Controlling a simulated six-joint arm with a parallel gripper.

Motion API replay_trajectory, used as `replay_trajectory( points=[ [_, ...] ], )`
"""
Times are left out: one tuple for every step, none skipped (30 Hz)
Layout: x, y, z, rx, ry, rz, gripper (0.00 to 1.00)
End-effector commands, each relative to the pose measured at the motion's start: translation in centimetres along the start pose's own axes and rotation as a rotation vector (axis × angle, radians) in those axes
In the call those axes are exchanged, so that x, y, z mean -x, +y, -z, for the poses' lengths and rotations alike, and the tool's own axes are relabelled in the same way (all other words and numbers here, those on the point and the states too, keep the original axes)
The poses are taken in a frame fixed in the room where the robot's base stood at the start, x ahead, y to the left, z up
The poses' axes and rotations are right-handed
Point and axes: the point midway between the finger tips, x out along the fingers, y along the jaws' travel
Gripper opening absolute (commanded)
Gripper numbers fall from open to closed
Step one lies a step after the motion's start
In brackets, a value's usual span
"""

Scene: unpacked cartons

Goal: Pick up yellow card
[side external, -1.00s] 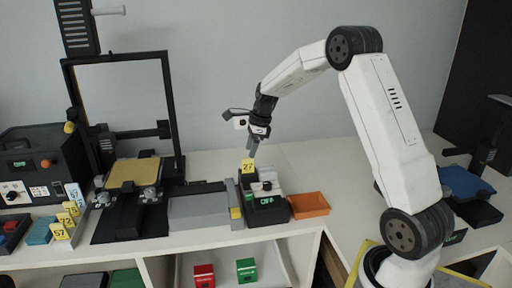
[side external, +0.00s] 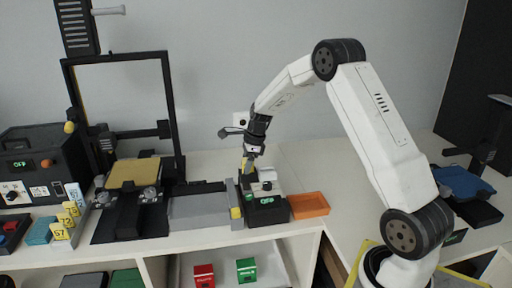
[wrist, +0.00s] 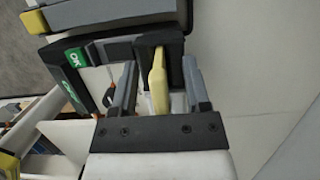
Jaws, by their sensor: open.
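A yellow card (side external: 244,166) stands upright in the black device (side external: 268,212) that has a green lit sign. My gripper (side external: 249,160) is down over the card and partly hides it. In the wrist view the yellow card (wrist: 158,85) shows edge-on between the two fingers of my gripper (wrist: 160,65). The fingers are open, with a gap on each side of the card. The card's lower end is at a dark slot of the device. Its printed number is hidden from view now.
More yellow number cards (side external: 66,222) stand at the far left. A grey platform (side external: 198,208) adjoins the device on the left, and an orange tray (side external: 310,205) lies on its right. Red (side external: 204,275) and green (side external: 247,270) boxes sit in the drawer below.

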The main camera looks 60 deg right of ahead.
Motion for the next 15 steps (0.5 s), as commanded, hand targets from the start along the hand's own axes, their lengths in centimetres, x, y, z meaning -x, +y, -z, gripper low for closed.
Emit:
replay_trajectory(
  points=[
    [-0.01,-0.01,-0.02,0.000,0.000,0.000,0.60],
    [-0.01,0.00,-0.02,0.000,0.000,0.000,0.60],
    [0.00,0.00,-0.02,0.001,0.000,0.000,0.60],
    [0.00,0.00,-0.02,0.001,0.000,0.000,0.60],
    [0.00,0.00,-0.02,0.001,0.000,0.000,0.60],
    [0.01,0.00,-0.01,0.001,0.000,0.000,0.60],
    [0.01,0.00,-0.01,0.001,0.000,0.000,0.60],
    [0.01,0.00,-0.01,0.001,0.000,0.000,0.60],
    [0.01,0.00,-0.01,0.001,0.000,0.000,0.60],
    [0.02,0.00,-0.01,0.001,0.000,0.000,0.60],
    [0.02,0.00,-0.01,0.001,0.000,0.000,0.60],
    [0.02,0.00,-0.01,0.001,0.000,0.000,0.60],
    [0.02,0.00,-0.01,0.001,0.000,0.000,0.57],
    [0.02,0.01,-0.01,0.001,0.000,0.000,0.48],
    [0.02,0.01,-0.01,0.001,0.000,0.000,0.35]
  ],
)
